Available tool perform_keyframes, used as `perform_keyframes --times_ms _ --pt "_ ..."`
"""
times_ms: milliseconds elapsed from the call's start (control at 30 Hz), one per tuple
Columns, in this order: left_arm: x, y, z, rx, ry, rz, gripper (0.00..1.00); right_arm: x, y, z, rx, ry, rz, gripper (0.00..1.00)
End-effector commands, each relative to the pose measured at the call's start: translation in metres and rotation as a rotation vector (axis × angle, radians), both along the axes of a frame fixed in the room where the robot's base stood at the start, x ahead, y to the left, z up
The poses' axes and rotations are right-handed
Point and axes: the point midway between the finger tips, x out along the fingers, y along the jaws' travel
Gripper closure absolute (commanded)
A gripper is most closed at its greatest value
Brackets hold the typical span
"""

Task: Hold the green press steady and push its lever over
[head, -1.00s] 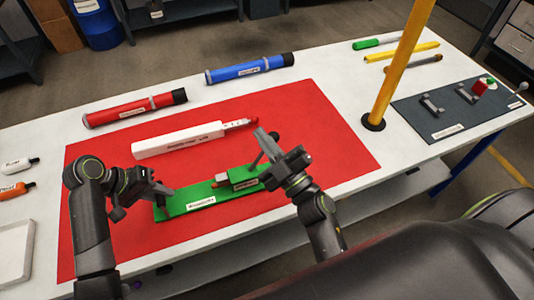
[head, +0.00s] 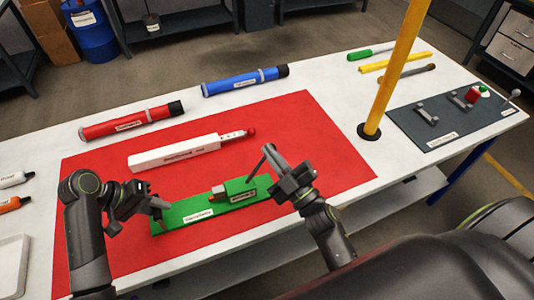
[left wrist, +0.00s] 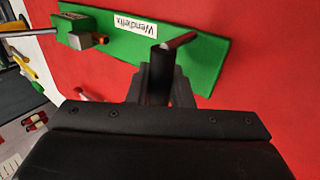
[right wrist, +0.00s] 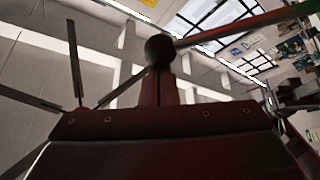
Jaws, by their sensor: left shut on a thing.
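The green press (head: 183,218) lies on the red mat, a long green base with a raised green block (head: 240,188) and a small grey-red block (head: 219,192). Its dark lever (head: 256,163) leans up and to the right. My left gripper (head: 162,208) is shut on a small upright part at the press's left end, whose reddish top (left wrist: 178,40) shows between the fingers in the left wrist view. My right gripper (head: 268,150) is shut, its tips at the lever's top. In the right wrist view, the lever's dark ball knob (right wrist: 160,48) is right at the fingertips.
A white tube (head: 172,153) with a red end lies behind the press. Red (head: 125,124) and blue (head: 240,82) tubes lie farther back. A yellow post (head: 392,80) stands right of the mat, with a dark board (head: 440,133) beyond it.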

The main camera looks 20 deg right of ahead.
Motion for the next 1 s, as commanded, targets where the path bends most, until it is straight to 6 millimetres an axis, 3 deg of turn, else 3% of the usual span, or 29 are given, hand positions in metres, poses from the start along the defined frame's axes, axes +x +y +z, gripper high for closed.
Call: perform_keyframes --times_ms 400,833,1000 --pt "0.000 0.000 0.000 0.000 -0.001 -0.002 1.00 0.000 -0.026 -0.018 0.096 0.003 -0.001 1.00" --pt "0.000 0.000 0.000 0.001 -0.002 -0.001 1.00 -0.001 -0.027 -0.018 0.096 0.003 -0.002 1.00" --pt "0.000 0.000 0.000 0.001 -0.001 0.000 1.00 -0.003 -0.022 -0.007 0.097 0.000 -0.002 1.00"
